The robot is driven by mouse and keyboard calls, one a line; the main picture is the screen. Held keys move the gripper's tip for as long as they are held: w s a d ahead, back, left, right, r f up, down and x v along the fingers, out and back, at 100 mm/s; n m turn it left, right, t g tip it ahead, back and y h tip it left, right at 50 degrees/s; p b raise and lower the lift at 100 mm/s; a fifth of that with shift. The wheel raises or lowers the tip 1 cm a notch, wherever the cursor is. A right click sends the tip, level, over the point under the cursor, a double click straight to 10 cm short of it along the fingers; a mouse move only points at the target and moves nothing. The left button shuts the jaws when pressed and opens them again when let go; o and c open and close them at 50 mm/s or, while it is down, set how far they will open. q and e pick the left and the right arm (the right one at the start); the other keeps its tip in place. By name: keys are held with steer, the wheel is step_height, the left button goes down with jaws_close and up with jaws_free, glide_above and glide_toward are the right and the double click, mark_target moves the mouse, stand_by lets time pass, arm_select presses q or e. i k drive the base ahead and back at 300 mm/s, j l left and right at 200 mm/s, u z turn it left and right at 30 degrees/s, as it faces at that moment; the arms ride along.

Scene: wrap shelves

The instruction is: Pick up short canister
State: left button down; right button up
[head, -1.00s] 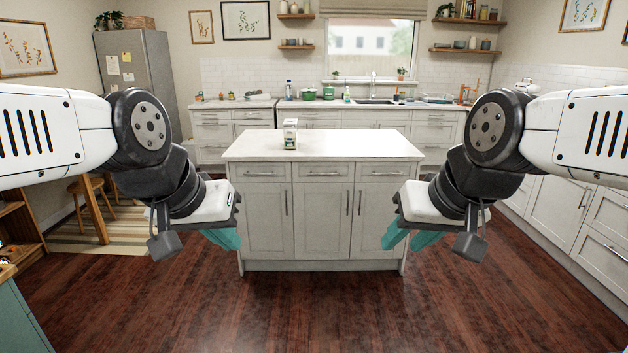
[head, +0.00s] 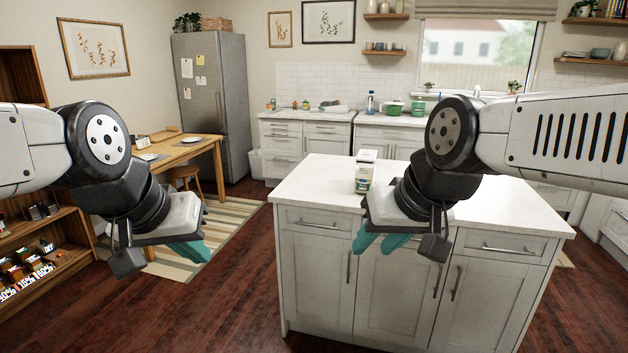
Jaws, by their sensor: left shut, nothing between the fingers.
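I cannot clearly pick out a short canister. A carton-like white and green container (head: 365,171) stands upright on the kitchen island (head: 320,183). Small items in a low shelf (head: 60,262) at the lower left are too small to tell. My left gripper (head: 193,251) is shut and empty, in the air over the striped rug, right of that shelf. My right gripper (head: 383,243) is open and empty, in front of the island and below the container. My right arm covers part of the island top.
A wooden table (head: 190,150) and stool (head: 184,174) stand at the left, beside a grey fridge (head: 210,95). A striped rug (head: 228,222) lies on the floor. Green pots (head: 394,108) sit on the back counter.

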mark_target(366, 171)
steer(key=i+j+u, duration=0.15)
steer(key=i, duration=0.75)
steer(key=i+j+z, duration=0.45)
steer(key=z, duration=0.15)
steer(key=i+j+z, duration=0.4)
steer(key=j+z, duration=0.15)
steer(key=j, duration=0.15)
steer(key=i+j+z, duration=0.15)
steer(key=j+z, duration=0.45)
steer(key=j, duration=0.15)
steer(key=i+j+z, duration=0.1)
steer(key=j+z, duration=0.15)
steer(key=j, duration=0.2)
steer(key=j+z, duration=0.3)
steer(key=j, duration=0.15)
steer(key=i+j, duration=0.1)
steer(key=j+z, duration=0.05)
steer(key=j, duration=0.05)
